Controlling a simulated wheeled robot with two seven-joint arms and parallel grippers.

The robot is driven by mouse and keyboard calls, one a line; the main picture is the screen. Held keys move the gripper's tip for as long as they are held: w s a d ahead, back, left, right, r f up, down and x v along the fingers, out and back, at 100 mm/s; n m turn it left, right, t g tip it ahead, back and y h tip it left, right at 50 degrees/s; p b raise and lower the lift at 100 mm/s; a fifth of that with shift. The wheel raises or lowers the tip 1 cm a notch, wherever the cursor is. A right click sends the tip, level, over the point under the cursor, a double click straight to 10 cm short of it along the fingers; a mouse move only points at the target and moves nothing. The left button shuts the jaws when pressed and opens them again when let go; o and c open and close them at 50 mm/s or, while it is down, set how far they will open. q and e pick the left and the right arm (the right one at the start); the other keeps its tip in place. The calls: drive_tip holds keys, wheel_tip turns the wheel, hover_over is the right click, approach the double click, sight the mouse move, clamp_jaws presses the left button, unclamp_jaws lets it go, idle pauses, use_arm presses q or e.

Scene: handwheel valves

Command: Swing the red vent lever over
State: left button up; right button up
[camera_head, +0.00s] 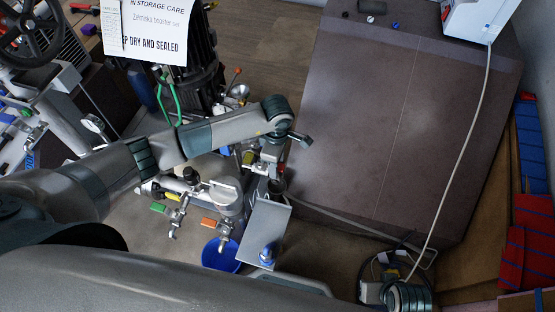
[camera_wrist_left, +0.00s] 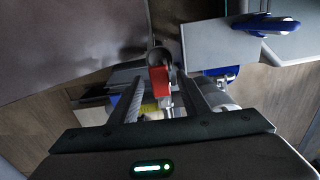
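The red lever (camera_wrist_left: 159,79) shows in the left wrist view, with a dark round end at its top. It lies between the fingertips of my left gripper (camera_wrist_left: 160,85). The fingers are apart, with a gap visible on both sides of the lever; I see no contact. In the head view my left gripper (camera_head: 272,158) points down over the pipework. My right gripper is not in view.
A grey plate (camera_head: 268,222) carrying a blue object (camera_head: 268,254) is close to the gripper. Valves with green (camera_head: 158,208) and orange (camera_head: 208,222) handles stand nearby, above a blue bucket (camera_head: 220,254). A large brown surface (camera_head: 385,130) lies to the right, crossed by a cable.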

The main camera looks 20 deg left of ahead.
use_arm(q)
drive_tip(key=shift+r, duration=0.15)
drive_tip(key=shift+r+p, duration=2.05)
drive_tip(key=shift+r, duration=0.85)
wheel_tip(320, 180, up, 17)
drive_tip(key=shift+r+b, duration=0.15)
drive_tip(key=shift+b, duration=0.25)
